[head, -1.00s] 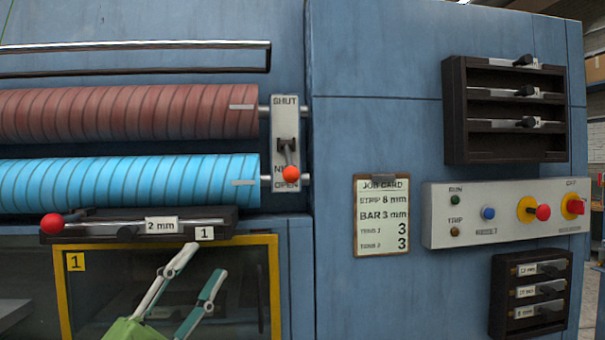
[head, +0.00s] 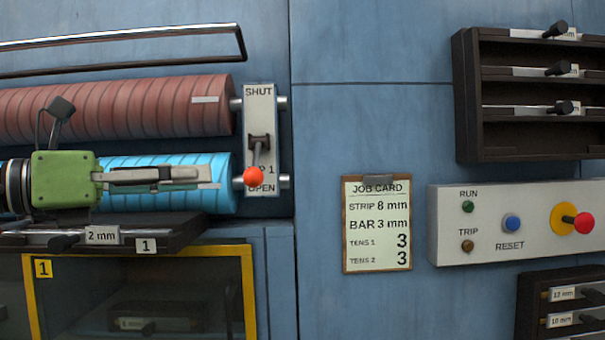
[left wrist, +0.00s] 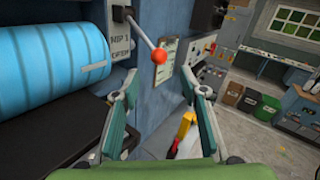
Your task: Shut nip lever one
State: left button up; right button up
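Nip lever one is a grey rod with a red-orange ball knob (head: 254,176) on a pale plate (head: 262,112) marked SHUT at the top and OPEN at the bottom. The lever hangs down, its knob at the OPEN end. My left gripper (head: 212,174) is level with the knob and a little to its left, in front of the blue roller. In the left wrist view the left gripper (left wrist: 160,112) has its fingers spread, with nothing between them. The knob (left wrist: 158,56) shows above and beyond the gap between the fingertips. My right gripper is not in view.
The red-brown roller (head: 120,108) and blue roller (head: 170,166) lie left of the plate. A dark tray (head: 190,228) juts out below the rollers. A job card (head: 377,222) and a control panel (head: 530,222) are to the right. The wall between plate and card is clear.

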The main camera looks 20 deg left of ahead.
aim_at(246, 174)
pick_arm(q)
jog(key=p+x, duration=0.5)
jog(key=x, duration=0.5)
jog(key=shift+s+d+r, duration=0.1)
jog(key=shift+s+r, duration=0.05)
jog(key=shift+r, duration=0.05)
jog(key=shift+w+d+p, duration=0.15)
jog(key=shift+w+p, duration=0.25)
jog(key=shift+p, duration=0.2)
jog(key=shift+w+d+f, duration=0.15)
jog(key=shift+w+d, duration=0.1)
jog(key=shift+d, duration=0.05)
jog(key=shift+a, duration=0.1)
grip_shut()
